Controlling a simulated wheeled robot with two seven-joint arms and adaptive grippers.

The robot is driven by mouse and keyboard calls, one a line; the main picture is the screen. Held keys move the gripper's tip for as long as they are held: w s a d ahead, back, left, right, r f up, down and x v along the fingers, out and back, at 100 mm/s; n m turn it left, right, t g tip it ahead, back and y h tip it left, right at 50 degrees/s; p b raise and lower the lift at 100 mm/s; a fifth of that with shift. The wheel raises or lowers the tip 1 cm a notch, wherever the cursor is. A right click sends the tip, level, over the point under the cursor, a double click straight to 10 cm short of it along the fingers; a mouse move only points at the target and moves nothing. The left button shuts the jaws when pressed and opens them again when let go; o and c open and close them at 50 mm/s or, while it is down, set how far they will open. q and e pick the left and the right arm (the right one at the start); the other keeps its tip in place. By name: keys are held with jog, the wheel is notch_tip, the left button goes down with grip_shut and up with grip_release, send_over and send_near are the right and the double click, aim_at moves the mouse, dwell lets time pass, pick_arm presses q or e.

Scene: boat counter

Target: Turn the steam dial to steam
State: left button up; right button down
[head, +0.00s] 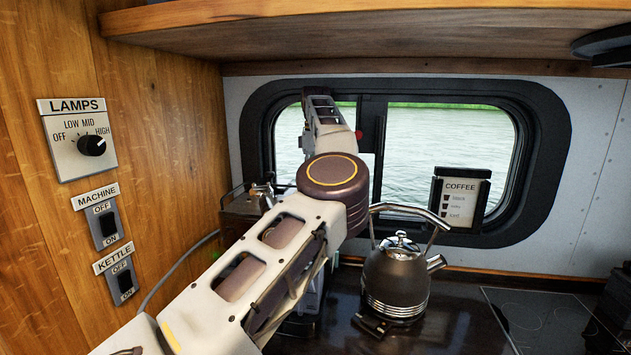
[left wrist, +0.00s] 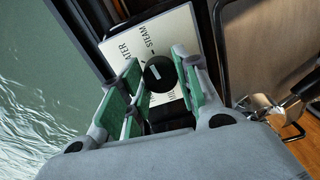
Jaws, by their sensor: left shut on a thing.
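The steam dial (left wrist: 160,72) is a round black knob with a white mark, on a white label plate (left wrist: 181,30) in the left wrist view. The plate reads STEAM, and another word is partly covered, ending in "ATER". My left gripper (left wrist: 157,77) has its green-padded fingers on either side of the knob and is shut on it. Which label the mark points to is hard to tell. In the head view my left arm hides the dial and most of the coffee machine (head: 240,203). My right gripper is not in view.
A dark kettle (head: 397,277) stands on the counter right of my arm. A coffee sign (head: 460,197) stands by the window. Lamp (head: 80,145), machine (head: 104,217) and kettle (head: 120,274) switches are on the left wall. A wooden shelf (head: 350,28) overhangs above.

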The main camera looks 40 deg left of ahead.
pick_arm(q)
jog(key=shift+m, duration=0.6)
jog(key=o, duration=1)
jog(key=shift+o, duration=0.2)
jog(key=shift+r, duration=3.75)
